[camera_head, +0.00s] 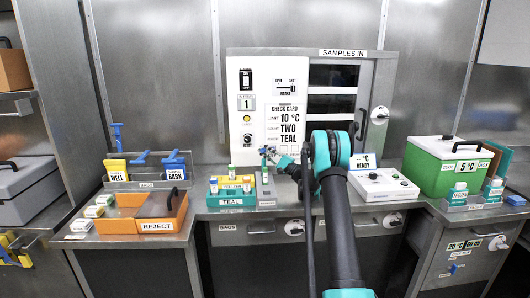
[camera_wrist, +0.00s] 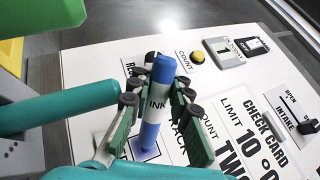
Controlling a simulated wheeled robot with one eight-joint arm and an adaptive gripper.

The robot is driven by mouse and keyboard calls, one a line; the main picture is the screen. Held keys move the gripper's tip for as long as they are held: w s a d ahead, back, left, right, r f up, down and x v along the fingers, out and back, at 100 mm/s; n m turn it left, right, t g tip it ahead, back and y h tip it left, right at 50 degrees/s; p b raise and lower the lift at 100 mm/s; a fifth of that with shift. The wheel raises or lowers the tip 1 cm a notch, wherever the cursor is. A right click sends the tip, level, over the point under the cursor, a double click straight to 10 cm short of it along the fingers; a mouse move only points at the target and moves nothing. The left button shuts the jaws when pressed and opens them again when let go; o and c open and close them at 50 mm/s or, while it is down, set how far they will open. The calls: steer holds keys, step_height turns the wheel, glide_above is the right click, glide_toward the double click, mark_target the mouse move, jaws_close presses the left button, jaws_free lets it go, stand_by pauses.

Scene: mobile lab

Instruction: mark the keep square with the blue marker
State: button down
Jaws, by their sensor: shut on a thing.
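My gripper (camera_head: 272,157) is at the lower left of the white check card (camera_head: 292,126) on the wall panel. In the wrist view my gripper (camera_wrist: 156,100) is shut on the blue marker (camera_wrist: 163,72), which has a white INK label. The marker's lower end is over a small blue-violet patterned square (camera_wrist: 148,155) on the white panel. I cannot tell whether the tip touches it. No keep label is readable; fingers and marker hide part of the lettering there. The card reads limit 10 °C, count TWO, rack TEAL.
A teal rack (camera_head: 232,200) with vials stands left of my gripper. An orange reject bin (camera_head: 160,226) is further left. A white control box (camera_head: 383,187) and a green cooler box (camera_head: 447,172) are to the right. A yellow button (camera_wrist: 198,60) is on the panel.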

steer(key=shift+d, duration=0.45)
stand_by(2.3)
steer(key=shift+s, duration=3)
